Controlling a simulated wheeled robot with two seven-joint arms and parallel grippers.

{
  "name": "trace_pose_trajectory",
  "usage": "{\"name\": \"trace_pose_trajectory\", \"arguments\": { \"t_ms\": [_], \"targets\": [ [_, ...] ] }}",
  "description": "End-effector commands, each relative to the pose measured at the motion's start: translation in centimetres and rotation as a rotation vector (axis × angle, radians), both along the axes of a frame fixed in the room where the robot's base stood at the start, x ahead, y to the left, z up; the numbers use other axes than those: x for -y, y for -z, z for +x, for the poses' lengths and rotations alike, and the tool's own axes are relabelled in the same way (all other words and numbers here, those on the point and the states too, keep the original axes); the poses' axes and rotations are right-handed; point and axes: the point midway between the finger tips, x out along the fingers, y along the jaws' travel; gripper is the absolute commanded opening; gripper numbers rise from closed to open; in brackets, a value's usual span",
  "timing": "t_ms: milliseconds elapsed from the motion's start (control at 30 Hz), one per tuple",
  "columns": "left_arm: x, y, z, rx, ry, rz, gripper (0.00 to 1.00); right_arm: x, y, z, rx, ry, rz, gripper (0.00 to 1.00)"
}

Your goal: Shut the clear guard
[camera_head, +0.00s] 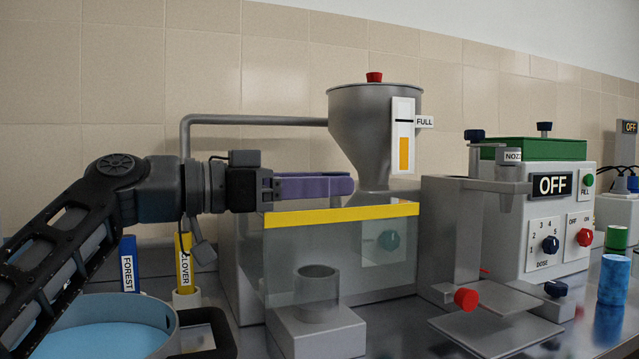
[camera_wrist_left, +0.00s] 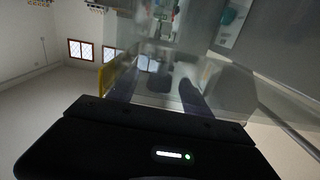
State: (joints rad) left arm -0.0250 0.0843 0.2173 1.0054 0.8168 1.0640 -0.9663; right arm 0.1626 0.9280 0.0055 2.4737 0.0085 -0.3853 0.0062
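The clear guard (camera_head: 340,248) is a see-through panel with a yellow strip (camera_head: 340,215) along its top edge, in the middle of the head view. It stands under the hopper, and a dial shows through it. The yellow strip also shows at the left of the left wrist view (camera_wrist_left: 106,74). My left gripper (camera_head: 346,184) lies level just above the strip, its purple fingers pointing right. In the left wrist view its two fingers (camera_wrist_left: 157,88) are apart, with nothing clearly held between them. Contact with the guard cannot be told. My right gripper is not in view.
A steel hopper (camera_head: 374,115) stands behind the guard. A grey block (camera_head: 316,335) with a cup is low in front. A stand with a red knob (camera_head: 466,299) and a machine with an OFF display (camera_head: 552,184) are at right. A blue-filled basin (camera_head: 100,325) is lower left.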

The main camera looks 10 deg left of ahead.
Motion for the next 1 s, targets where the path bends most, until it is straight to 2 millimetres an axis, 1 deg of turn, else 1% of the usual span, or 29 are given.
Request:
{"name": "trace_pose_trajectory", "arguments": {
  "t_ms": [200,333,467,600,733,833,1000],
  "targets": [
    [-0.1,-0.1,0.0,0.001,-0.001,-0.002,0.57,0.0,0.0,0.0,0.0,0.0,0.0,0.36],
    [-0.7,-0.1,-0.4,0.001,-0.003,-0.002,0.57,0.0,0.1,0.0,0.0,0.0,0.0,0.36],
    [-2.1,-0.1,-1.2,0.002,-0.006,-0.001,0.57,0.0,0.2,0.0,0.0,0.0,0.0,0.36],
    [-4.2,-0.1,-2.5,0.001,-0.006,-0.002,0.57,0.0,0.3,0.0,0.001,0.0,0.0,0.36],
    [-5.7,-0.1,-3.5,0.001,-0.004,0.0,0.57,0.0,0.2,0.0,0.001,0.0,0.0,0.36],
    [-6.4,-0.1,-4.0,0.001,-0.002,-0.001,0.57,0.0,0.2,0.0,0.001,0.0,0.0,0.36],
    [-6.7,0.0,-4.2,0.0,0.0,-0.001,0.57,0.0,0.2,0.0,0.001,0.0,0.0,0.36]
  ]
}}
